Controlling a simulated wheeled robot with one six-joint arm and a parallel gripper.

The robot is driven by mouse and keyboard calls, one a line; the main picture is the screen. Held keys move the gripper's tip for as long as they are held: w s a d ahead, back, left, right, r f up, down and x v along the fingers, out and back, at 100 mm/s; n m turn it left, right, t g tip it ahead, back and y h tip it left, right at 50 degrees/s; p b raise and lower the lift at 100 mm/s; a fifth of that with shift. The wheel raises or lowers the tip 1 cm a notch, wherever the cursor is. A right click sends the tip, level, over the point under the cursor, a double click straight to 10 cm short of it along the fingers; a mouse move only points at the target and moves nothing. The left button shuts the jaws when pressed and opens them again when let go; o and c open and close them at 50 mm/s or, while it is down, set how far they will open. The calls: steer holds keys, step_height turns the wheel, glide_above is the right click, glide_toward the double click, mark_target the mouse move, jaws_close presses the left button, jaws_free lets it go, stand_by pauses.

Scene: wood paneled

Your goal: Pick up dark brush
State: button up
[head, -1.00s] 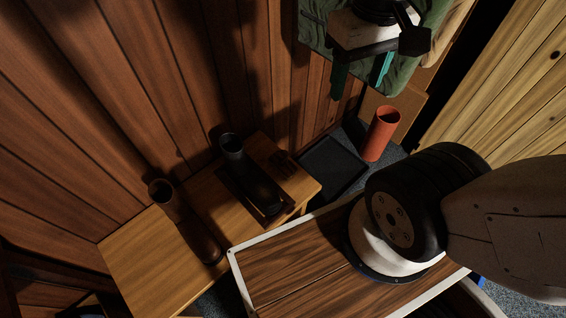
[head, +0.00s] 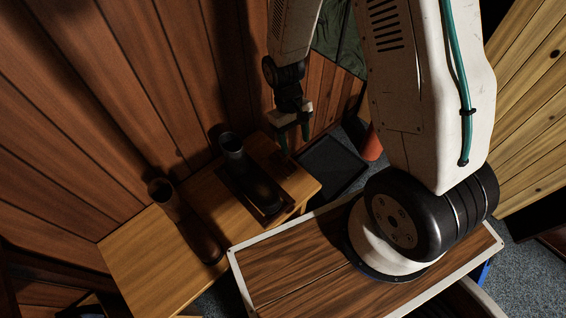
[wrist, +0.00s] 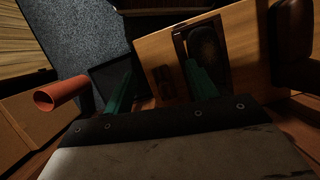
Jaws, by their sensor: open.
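The dark brush (wrist: 163,82) lies on the wooden bench (wrist: 150,45) near its end. In the wrist view it appears between my two green fingertips, below them. My gripper (wrist: 158,84) is open and empty. In the head view my gripper (head: 294,140) hangs above the far right end of the bench (head: 130,250), fingers pointing down. There the brush is mostly lost behind the gripper and in shadow. I cannot tell the exact height of the fingertips above it.
A dark boot (head: 250,180) stands on a dark tray beside the brush. A brown boot (head: 190,225) stands further left. A black tray (head: 330,165) and an orange-red cylinder (wrist: 62,94) are on the floor beyond the bench. The panelled wall (head: 120,90) is close behind.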

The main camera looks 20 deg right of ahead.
steer(key=t, duration=0.2)
glide_above(283, 155)
steer(key=s, duration=0.3)
step_height(283, 155, down, 9)
steer(key=w, duration=0.1)
steer(key=w+n+t, duration=0.1)
steer(key=w, duration=0.1)
steer(key=shift+w+f, duration=0.2)
steer(key=shift+w, duration=0.05)
steer(key=shift+w+f+t, duration=0.15)
steer(key=shift+w+t, duration=0.15)
steer(key=f, duration=0.7)
steer(key=shift+s+d+f, duration=0.15)
steer(key=shift+d+f, duration=0.05)
steer(key=shift+f, duration=0.05)
jaws_close()
